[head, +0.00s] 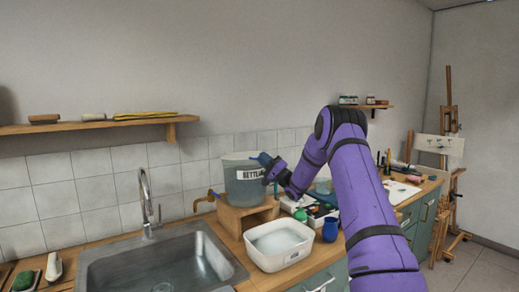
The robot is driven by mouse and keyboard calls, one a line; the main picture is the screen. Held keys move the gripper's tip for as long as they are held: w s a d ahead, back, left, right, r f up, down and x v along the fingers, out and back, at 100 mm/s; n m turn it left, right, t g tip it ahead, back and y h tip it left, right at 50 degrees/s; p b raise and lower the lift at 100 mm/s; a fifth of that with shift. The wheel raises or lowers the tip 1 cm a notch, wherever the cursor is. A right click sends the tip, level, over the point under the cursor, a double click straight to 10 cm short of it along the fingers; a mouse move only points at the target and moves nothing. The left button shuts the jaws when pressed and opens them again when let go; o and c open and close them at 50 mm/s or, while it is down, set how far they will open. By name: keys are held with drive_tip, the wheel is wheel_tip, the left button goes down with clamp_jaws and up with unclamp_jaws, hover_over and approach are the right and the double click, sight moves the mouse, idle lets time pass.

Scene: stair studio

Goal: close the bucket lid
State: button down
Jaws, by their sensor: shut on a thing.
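The bucket (243,187) is grey and translucent, with a white label on its front. It stands upright on a wooden stand beside the sink. A small blue piece (263,158) shows at the right of its rim and appears to be part of the lid. My gripper (269,168) is at the bucket's upper right side, shut on this blue piece as far as I can see. The fingertips are small and partly hidden. The rest of the lid and its angle are hard to make out.
A wooden stand (233,219) holds the bucket, with a brass tap (207,197) at its left. A white basin (277,257) and a blue jug (330,230) stand in front. The metal sink (115,276) is left; cluttered worktop extends right.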

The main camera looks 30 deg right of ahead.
drive_tip(key=shift+f+n+t+y, duration=0.3)
drive_tip(key=shift+f+n+y, duration=0.5)
drive_tip(key=shift+f, duration=0.8)
drive_tip(key=c, duration=1.2)
unclamp_jaws()
drive_tip(key=shift+w+f, duration=0.1)
drive_tip(key=v, duration=1)
drive_tip(key=shift+s+d+f, duration=0.15)
drive_tip(key=shift+s+f, duration=0.1)
drive_tip(key=shift+s, duration=0.05)
